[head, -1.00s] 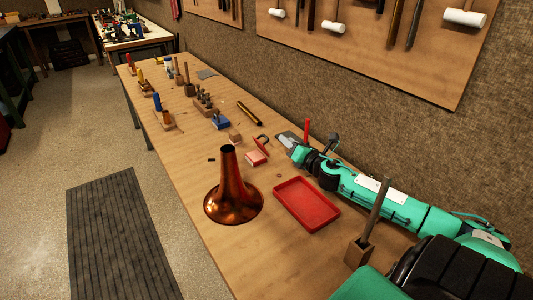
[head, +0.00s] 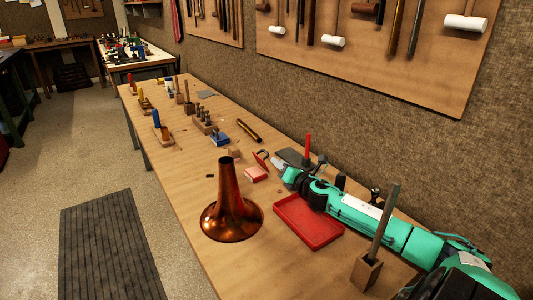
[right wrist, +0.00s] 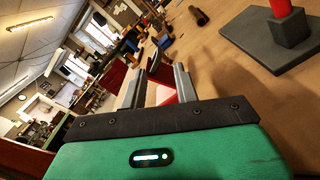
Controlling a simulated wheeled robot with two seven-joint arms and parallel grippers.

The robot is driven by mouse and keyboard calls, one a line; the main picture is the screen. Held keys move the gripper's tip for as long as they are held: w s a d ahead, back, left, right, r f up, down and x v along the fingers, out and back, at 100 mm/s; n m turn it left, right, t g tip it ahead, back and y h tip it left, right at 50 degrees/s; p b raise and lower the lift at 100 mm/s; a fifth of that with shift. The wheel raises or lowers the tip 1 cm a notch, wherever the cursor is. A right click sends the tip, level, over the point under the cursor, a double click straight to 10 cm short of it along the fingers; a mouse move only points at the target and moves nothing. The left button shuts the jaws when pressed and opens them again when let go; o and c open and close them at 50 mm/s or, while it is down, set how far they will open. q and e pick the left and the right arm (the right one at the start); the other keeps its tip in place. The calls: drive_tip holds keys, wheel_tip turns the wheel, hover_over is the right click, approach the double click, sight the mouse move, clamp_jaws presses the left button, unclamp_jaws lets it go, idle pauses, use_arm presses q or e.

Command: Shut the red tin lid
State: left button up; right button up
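The small red tin (head: 256,174) sits on the bench, behind the copper horn bell. Its red lid (head: 262,160) stands raised, tilted up at the tin's back edge. My right gripper (head: 282,171) is just to the right of the tin, low over the bench, pointing toward it. In the right wrist view my right gripper (right wrist: 158,72) has its two fingers apart. A pale and red surface (right wrist: 160,95) shows between the fingers, and I cannot tell which part of the tin it is. My left gripper is not in view.
The copper bell (head: 231,212) stands in front of the tin. A red tray (head: 308,222) lies close below my right arm. A red post on a dark base (head: 307,147) stands behind the gripper. A wooden block (head: 234,154) and blue box (head: 219,138) are farther left.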

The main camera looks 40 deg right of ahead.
sight(266, 152)
drive_tip(key=w, duration=0.7)
drive_tip(key=shift+w+d+p, duration=0.25)
drive_tip(key=shift+d+p, duration=0.05)
drive_tip(key=shift+d, duration=0.1)
drive_tip(key=shift+w+d, duration=0.1)
drive_tip(key=shift+w, duration=0.7)
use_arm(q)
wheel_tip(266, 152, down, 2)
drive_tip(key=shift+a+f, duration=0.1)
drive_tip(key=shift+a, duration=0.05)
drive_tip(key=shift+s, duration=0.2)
use_arm(e)
drive_tip(key=c, duration=0.7)
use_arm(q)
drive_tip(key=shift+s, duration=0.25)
use_arm(e)
clamp_jaws()
